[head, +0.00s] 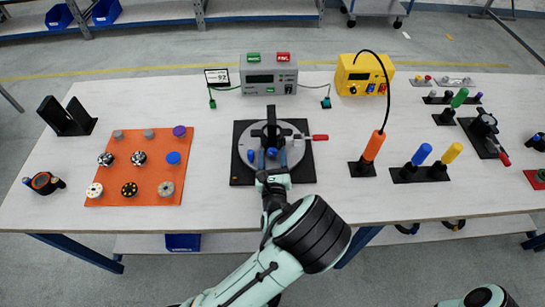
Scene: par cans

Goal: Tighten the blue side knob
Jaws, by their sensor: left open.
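A fixture with a black square base (242,128) and a round grey disc (247,142) stands in the middle of the table. A black part rises at its centre. A blue knob (272,153) shows on its near side, and a smaller blue spot (251,156) shows just left of it. I cannot tell for sure which is the side knob. My left gripper (272,163) is open at the near side of the fixture, its fingers beside the blue knob. Contact cannot be made out. My right gripper is out of view.
A red-handled clamp (318,137) sticks out right of the disc. An orange board (125,170) with several knobs lies left. An orange-handled tool (374,146) with a cable stands right. Grey (268,76) and yellow (364,76) boxes stand behind. Bare table lies between board and fixture.

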